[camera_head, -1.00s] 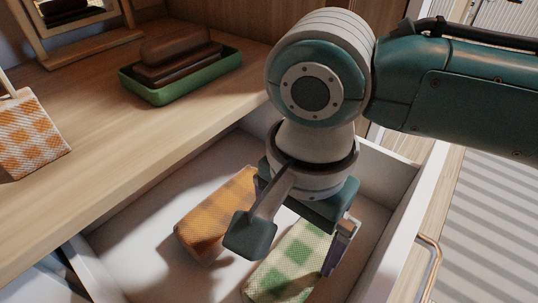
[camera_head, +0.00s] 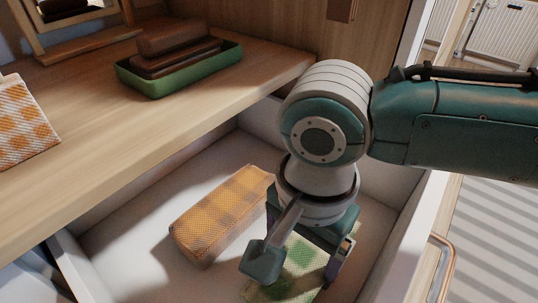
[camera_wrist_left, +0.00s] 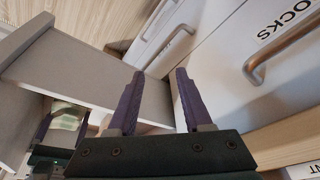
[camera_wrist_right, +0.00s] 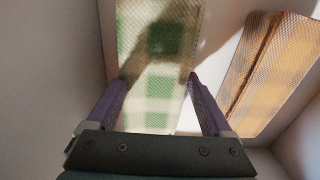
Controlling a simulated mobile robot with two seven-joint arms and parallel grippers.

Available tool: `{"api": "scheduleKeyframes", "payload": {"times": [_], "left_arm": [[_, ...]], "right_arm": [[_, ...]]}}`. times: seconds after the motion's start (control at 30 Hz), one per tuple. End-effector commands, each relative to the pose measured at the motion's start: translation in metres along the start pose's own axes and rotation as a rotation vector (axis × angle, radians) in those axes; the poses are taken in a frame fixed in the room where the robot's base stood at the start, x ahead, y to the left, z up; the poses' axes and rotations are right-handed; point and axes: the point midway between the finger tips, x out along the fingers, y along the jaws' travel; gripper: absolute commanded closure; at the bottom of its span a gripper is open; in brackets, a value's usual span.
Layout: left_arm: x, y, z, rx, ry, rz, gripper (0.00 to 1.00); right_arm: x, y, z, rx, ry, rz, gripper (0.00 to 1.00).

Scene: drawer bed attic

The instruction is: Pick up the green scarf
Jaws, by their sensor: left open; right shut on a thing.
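The green checked scarf (camera_head: 298,268) is a folded block in the open drawer, partly hidden behind my right gripper (camera_head: 305,262) in the head view. In the right wrist view the scarf (camera_wrist_right: 155,60) lies between the two purple fingers of my right gripper (camera_wrist_right: 157,85). The right gripper is shut on the scarf, a finger at each long side. I cannot tell whether the scarf is clear of the drawer floor. My left gripper (camera_wrist_left: 158,88) shows in the left wrist view, open with nothing between its fingers, near white drawer fronts.
An orange checked folded cloth (camera_head: 222,215) lies beside the scarf in the white drawer (camera_head: 120,240). The wooden top (camera_head: 110,130) above holds a green tray (camera_head: 180,75) with brown items and another orange checked piece (camera_head: 25,125). A drawer front reads SOCKS (camera_wrist_left: 283,25).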

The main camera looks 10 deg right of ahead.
Motion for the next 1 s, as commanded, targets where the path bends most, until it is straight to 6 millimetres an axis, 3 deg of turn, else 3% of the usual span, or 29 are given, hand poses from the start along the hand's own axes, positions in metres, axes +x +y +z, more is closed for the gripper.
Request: {"api": "scheduleKeyframes", "payload": {"times": [0.07, 0.3, 0.67, 0.87, 1.0], "left_arm": [[0.0, -0.001, 0.0, 0.003, 0.0, -0.002, 0.5], [0.0, -0.002, 0.001, 0.008, -0.001, -0.006, 0.5], [-0.004, -0.002, -0.001, 0.008, -0.002, -0.006, 0.5], [-0.019, -0.003, -0.006, 0.007, -0.002, -0.005, 0.5], [-0.037, -0.002, -0.011, 0.004, -0.001, -0.003, 0.5]], "right_arm": [[0.0, 0.0, 0.0, 0.0, 0.0, 0.0, 0.49], [0.0, 0.0, 0.0, 0.0, 0.0, 0.0, 0.77], [-0.007, 0.0, 0.0, 0.0, 0.0, 0.0, 0.77], [-0.038, -0.001, 0.0, -0.001, -0.001, -0.003, 0.77], [-0.078, -0.001, 0.0, 0.0, -0.001, -0.005, 0.77]]}}
